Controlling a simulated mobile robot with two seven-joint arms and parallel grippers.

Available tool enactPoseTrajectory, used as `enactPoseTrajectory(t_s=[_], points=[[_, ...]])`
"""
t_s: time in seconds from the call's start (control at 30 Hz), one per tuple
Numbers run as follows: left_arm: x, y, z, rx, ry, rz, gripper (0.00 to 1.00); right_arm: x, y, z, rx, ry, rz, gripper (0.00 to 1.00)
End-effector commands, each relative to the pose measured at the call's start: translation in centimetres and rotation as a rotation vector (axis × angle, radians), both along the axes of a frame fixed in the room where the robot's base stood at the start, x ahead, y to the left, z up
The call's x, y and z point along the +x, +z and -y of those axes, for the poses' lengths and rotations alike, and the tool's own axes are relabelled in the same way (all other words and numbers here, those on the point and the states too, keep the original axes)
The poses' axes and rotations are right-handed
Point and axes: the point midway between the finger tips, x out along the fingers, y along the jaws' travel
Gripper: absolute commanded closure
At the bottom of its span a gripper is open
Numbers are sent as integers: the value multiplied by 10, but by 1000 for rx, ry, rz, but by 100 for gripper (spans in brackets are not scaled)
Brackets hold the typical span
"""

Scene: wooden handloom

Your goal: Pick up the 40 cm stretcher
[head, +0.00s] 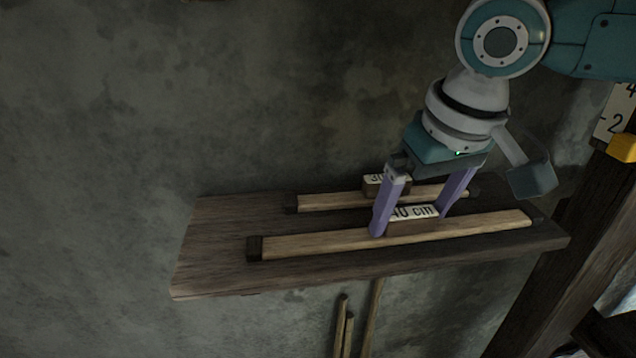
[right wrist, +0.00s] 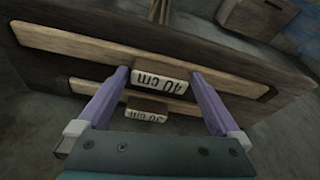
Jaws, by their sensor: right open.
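The 40 cm stretcher (head: 330,240) is a long pale wooden bar with dark ends, lying along the front of the shelf. It also shows in the right wrist view (right wrist: 90,48). Its "40 cm" label block (head: 412,212) stands just behind it; the label reads clearly in the right wrist view (right wrist: 160,80). My right gripper (head: 411,224) is open and points down, its two purple fingers spread on either side of the label block. The bar does not appear gripped; whether a fingertip touches it I cannot tell. My left gripper is not in view.
A shorter stretcher (head: 325,203) with a "30 cm" label block (head: 374,186) lies behind, on the same wooden shelf (head: 215,245). The shelf's left end is bare. Thin sticks (head: 341,325) stand below it. A dark loom post (head: 560,270) rises close to its right end.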

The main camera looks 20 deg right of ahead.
Motion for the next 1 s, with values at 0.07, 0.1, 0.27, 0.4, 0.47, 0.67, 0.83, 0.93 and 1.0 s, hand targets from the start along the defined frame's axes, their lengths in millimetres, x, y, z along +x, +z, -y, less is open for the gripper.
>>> enactPoseTrajectory(t_s=[0.07, 0.1, 0.27, 0.4, 0.47, 0.67, 0.83, 0.93, 1.0], points=[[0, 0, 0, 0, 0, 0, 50, 0, -1, 0, 0, 1, 0, 0], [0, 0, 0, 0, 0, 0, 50, 0, -1, 0, 0, 1, 0, 0], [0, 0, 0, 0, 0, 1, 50, 0, -1, 0, 0, 1, 0, 6], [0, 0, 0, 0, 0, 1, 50, 0, -1, 0, 0, 0, 1, 21], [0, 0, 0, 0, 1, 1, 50, 0, -1, 0, 0, 0, 1, 28], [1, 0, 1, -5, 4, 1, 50, 0, 0, 0, 0, 0, 1, 51], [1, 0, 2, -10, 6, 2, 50, 0, 0, 0, 0, 0, 1, 70], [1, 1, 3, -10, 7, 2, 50, 1, 0, 0, 0, 0, 2, 76], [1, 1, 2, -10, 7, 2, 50, 1, 0, 0, 0, 0, 2, 76]])
